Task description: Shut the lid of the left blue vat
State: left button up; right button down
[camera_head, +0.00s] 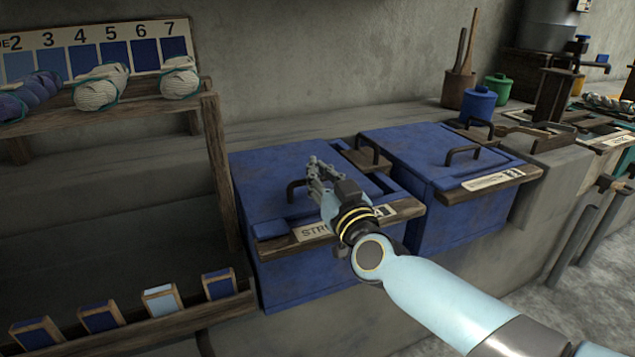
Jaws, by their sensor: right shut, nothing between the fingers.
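The left blue vat (300,278) is a blue box set into the grey ledge, with a wooden strip and a partly covered label along its front. Its flat blue lid (262,170) lies over most of the top and has a dark handle (293,188). A dark gap shows along the right side of the top, so the lid does not look fully seated there. My right gripper (318,168) is shut and empty, over the lid just right of that handle. It hides part of the lid; I cannot tell whether it touches. My left gripper is not in view.
The right blue vat (440,222) stands close beside, its lid (415,147) flat. A wooden rack (222,180) with yarn skeins (101,88) rises at the left. Buckets and tools crowd the back right. The ledge (300,126) behind the vats is mostly clear.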

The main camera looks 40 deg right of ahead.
jog(key=shift+s+f+b, duration=0.15)
jog(key=shift+f+b, duration=0.15)
jog(key=shift+f, duration=0.05)
jog(key=shift+s+a+f, duration=0.1)
jog(key=shift+s+f, duration=0.15)
jog(key=shift+s, duration=0.15)
jog(key=v, duration=1.1)
jog(key=shift+a+r, duration=0.1)
jog(key=shift+r, duration=0.1)
